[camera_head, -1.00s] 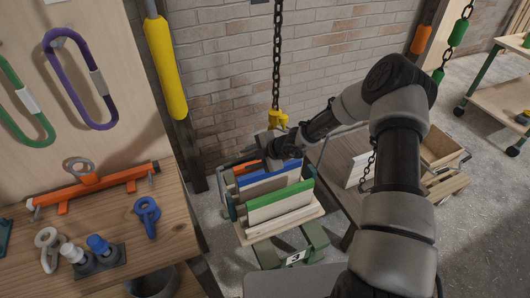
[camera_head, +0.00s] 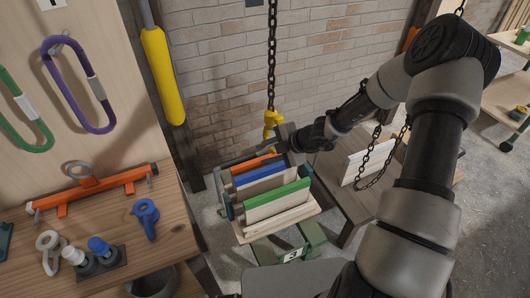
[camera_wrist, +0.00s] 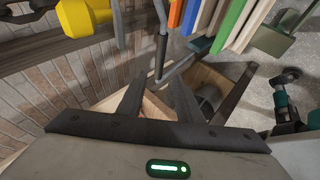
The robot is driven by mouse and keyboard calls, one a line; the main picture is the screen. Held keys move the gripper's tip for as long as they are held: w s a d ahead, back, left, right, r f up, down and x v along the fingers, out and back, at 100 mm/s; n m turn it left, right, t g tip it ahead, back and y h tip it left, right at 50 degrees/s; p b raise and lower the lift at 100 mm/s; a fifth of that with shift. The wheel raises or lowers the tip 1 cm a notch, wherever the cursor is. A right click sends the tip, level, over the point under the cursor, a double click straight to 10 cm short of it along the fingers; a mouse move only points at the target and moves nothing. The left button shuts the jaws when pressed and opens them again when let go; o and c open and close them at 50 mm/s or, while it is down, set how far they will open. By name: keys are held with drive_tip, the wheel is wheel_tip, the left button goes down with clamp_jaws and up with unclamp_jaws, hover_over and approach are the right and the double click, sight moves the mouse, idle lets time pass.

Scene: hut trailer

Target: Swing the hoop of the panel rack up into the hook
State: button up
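The panel rack (camera_head: 285,228) stands low in the middle of the head view, holding upright panels with orange, blue and green top edges. The yellow hook (camera_head: 272,122) hangs from a chain above its back edge; it also shows in the wrist view (camera_wrist: 85,15) at the upper left. A grey rod with a dark sleeve (camera_wrist: 163,40), seemingly the rack's hoop, comes down to my fingertips in the wrist view. My gripper (camera_wrist: 158,82) is open, its fingertips around or just short of the rod's bend; I cannot tell which. My arm partly covers the rack's far side in the head view.
A yellow padded post (camera_head: 163,75) and brick wall are behind. A wooden table (camera_head: 345,195) with a panel and a draped chain is to the right.

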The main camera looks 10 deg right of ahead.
drive_tip(key=s+f+n, duration=0.1)
drive_tip(key=s+f, duration=0.1)
drive_tip(key=s+f+g+h+b, duration=0.1)
drive_tip(key=s+f, duration=0.1)
drive_tip(key=f, duration=0.1)
drive_tip(key=s+d+f+n+g+h+b, duration=0.1)
drive_tip(key=s+f, duration=0.1)
drive_tip(key=f, duration=0.1)
drive_tip(key=shift+s+n, duration=0.3)
drive_tip(key=shift+s, duration=0.1)
clamp_jaws()
drive_tip(key=s+d+f+n+h+b, duration=0.5)
drive_tip(key=f+n, duration=0.3)
drive_tip(key=w+a+r+n+t+y+b, duration=0.2)
drive_tip(key=a+r+n+t+y+b, duration=0.3)
drive_tip(key=a+r+t, duration=0.45)
drive_tip(key=w+a+f+b, duration=0.2)
drive_tip(key=w+b, duration=0.1)
drive_tip(key=w, duration=0.3)
drive_tip(key=w+a+f+h+b, duration=0.1)
drive_tip(key=w+a+f+b, duration=0.1)
drive_tip(key=w+b, duration=0.2)
drive_tip(key=w, duration=0.3)
drive_tip(key=shift+a+f+n, duration=0.15)
drive_tip(key=shift+a+n, duration=0.1)
drive_tip(key=shift+n, duration=0.05)
